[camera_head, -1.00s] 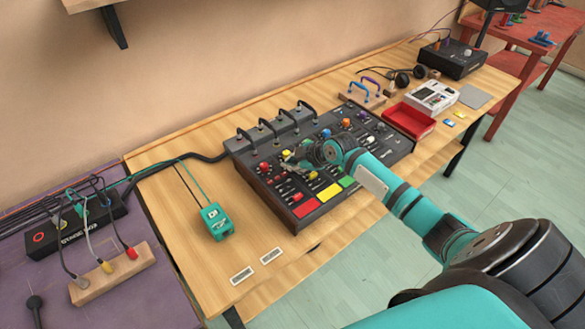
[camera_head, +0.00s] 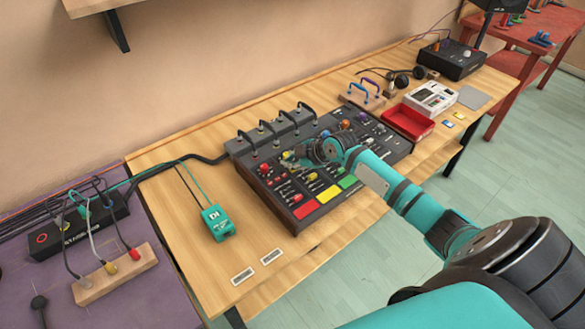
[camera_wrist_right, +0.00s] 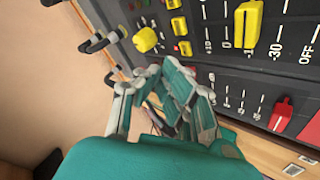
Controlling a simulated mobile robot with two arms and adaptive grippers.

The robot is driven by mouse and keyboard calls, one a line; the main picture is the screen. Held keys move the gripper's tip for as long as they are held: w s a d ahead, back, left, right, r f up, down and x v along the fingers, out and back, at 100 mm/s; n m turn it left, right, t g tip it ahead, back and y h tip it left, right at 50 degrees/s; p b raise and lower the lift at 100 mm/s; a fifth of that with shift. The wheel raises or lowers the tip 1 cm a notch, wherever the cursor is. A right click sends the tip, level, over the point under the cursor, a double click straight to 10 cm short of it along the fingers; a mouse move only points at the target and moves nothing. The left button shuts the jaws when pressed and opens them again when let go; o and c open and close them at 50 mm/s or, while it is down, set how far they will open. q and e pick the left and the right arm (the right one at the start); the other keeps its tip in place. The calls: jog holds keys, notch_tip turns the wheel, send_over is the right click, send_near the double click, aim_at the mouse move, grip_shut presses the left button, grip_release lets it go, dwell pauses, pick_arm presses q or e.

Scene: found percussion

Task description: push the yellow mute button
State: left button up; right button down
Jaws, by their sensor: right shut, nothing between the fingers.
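The black mixer (camera_head: 262,190) stands on the wooden table with rows of coloured knobs, faders and buttons. In the right wrist view, a yellow knob (camera_wrist_right: 145,39) has small square yellow buttons beside it, an upper one (camera_wrist_right: 177,25) and a lower one (camera_wrist_right: 184,48). No mute label is readable. A large yellow fader cap (camera_wrist_right: 247,24) is farther right. My right gripper (camera_wrist_right: 163,80) is shut and empty, close over the panel near the lower yellow button; contact cannot be told. In the head view, my right gripper (camera_head: 298,158) covers part of this column. My left gripper is not in view.
Yellow (camera_head: 329,194), red and green pads line the front edge.

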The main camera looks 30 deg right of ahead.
aim_at(291, 171)
notch_tip(291, 171, up, 6)
jog(key=p, duration=0.4)
jog(key=shift+f, duration=0.25)
